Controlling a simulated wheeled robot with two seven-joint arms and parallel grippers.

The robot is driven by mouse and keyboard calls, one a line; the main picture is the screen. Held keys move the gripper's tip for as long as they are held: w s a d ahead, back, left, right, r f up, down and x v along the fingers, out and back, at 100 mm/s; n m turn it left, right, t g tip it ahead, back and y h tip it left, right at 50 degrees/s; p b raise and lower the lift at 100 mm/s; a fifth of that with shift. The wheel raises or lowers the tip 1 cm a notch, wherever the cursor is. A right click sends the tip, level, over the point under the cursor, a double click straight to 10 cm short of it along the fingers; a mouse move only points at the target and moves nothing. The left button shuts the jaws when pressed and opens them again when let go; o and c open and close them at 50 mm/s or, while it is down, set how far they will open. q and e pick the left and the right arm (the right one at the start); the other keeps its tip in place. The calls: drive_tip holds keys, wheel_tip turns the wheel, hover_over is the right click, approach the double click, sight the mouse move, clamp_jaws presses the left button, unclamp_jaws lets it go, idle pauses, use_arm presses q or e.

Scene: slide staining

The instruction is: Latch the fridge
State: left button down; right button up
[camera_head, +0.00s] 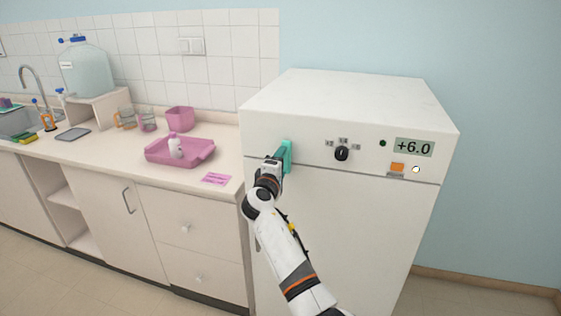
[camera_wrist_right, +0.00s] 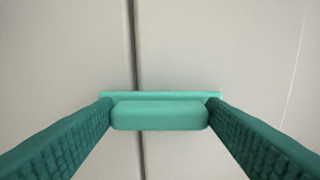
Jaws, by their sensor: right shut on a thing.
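The white fridge (camera_head: 350,230) stands at the right end of the counter, and its door looks closed against the body. A teal latch handle (camera_head: 288,155) sits at the upper left of the fridge front, across the seam between door and top panel. My right gripper (camera_head: 277,163) is at this handle. In the right wrist view the teal handle (camera_wrist_right: 160,115) lies between the two fingers, which are shut on it. The door seam (camera_wrist_right: 133,50) runs behind the handle. My left gripper is not in view.
The fridge panel has a black knob (camera_head: 342,154), an orange switch (camera_head: 397,167) and a display (camera_head: 413,147) reading +6.0. On the counter (camera_head: 110,165) at left are a pink tray (camera_head: 205,150) with a bottle (camera_head: 176,146), a pink tub (camera_head: 180,119) and a large water container (camera_head: 86,70).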

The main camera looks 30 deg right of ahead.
drive_tip(key=shift+r+n, duration=0.1)
drive_tip(key=shift+n, duration=0.2)
drive_tip(key=o, duration=1)
drive_tip(key=b+v, duration=0.2)
drive_tip(key=v, duration=0.9)
drive_tip(key=shift+s+a, duration=0.3)
